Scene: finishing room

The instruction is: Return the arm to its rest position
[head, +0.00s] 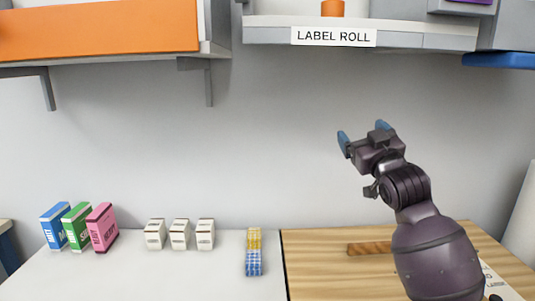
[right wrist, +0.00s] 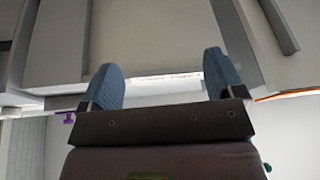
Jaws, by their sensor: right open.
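My right gripper (head: 362,138) is raised in the air over the wooden board, in front of the grey wall and below the shelf with the label "LABEL ROLL". Its two blue fingertips are apart and nothing is between them. In the right wrist view the open fingers (right wrist: 165,88) point toward the pale shelf parts, with a clear gap between them. My right arm comes up from the lower right of the head view. My left gripper is not in the head view.
A wooden board (head: 320,275) lies on the right of the white table (head: 180,275). Blue, green and pink boxes (head: 103,227), several white cartons (head: 180,234) and a yellow-and-blue stack (head: 254,252) stand to the left. An upper shelf (head: 400,41) holds an orange item (head: 332,8).

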